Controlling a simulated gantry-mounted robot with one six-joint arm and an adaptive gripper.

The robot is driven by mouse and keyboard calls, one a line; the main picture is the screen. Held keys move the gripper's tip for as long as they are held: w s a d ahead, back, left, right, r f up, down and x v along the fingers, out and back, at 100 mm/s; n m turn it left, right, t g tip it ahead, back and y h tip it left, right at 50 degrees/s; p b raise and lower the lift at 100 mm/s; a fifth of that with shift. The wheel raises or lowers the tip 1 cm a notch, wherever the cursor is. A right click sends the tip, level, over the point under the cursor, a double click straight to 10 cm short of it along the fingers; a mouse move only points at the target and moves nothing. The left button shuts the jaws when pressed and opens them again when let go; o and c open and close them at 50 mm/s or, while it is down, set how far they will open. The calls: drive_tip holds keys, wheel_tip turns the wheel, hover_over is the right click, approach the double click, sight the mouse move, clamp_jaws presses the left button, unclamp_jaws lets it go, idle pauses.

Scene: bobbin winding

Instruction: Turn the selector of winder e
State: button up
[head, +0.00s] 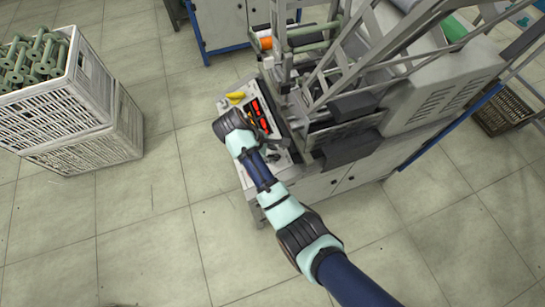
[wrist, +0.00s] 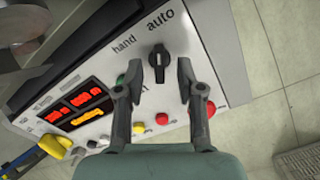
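The winder (head: 425,95) stands at the upper right in the head view, with my arm reaching to its control panel. In the wrist view the selector, a black rotary knob (wrist: 159,62), sits on the grey panel (wrist: 205,25) beside the printed words "hand" and "auto". My gripper (wrist: 160,75) is open, with one finger on each side of the knob and space between fingers and knob. Whether the fingers reach down to the knob's height I cannot tell. In the head view my arm hides the selector and the gripper's fingers.
The panel also carries a lit red display (wrist: 80,105), a red button (wrist: 209,108), a smaller red button (wrist: 162,119) and a yellow one (wrist: 138,128). A green button is partly behind the left finger. White crates (head: 60,110) with green bobbins stand at left on open floor.

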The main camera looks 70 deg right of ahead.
drive_tip(key=shift+x, duration=0.75)
drive_tip(key=shift+r, duration=0.1)
clamp_jaws()
